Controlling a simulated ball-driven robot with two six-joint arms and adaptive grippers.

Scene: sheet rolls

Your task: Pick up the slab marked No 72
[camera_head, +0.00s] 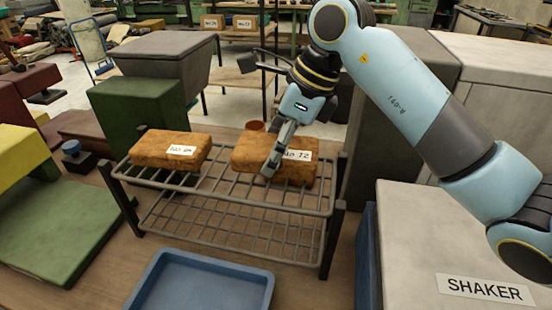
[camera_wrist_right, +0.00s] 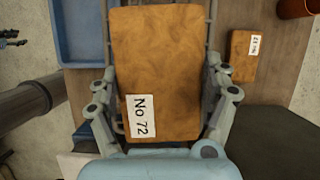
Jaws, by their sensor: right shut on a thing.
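The slab marked No 72 (camera_head: 250,155) is an orange-brown block with a white label, at the right end of the grey wire rack (camera_head: 222,200). I cannot tell whether it rests on the bars or is just above them. My right gripper (camera_head: 275,165) is shut on it from above. In the right wrist view the No 72 slab (camera_wrist_right: 160,70) lies between the two fingers, one along each long side. Another labelled slab (camera_head: 160,150), its number blurred, lies on the rack's left end. My left gripper is in neither view.
A blue tray (camera_head: 205,283) lies in front of the rack. The SHAKER box (camera_head: 450,240) stands to the right. A green machine (camera_head: 140,115) stands behind left. The right wrist view shows a small labelled slab (camera_wrist_right: 241,68) and a reddish pot (camera_wrist_right: 296,8) beside the rack.

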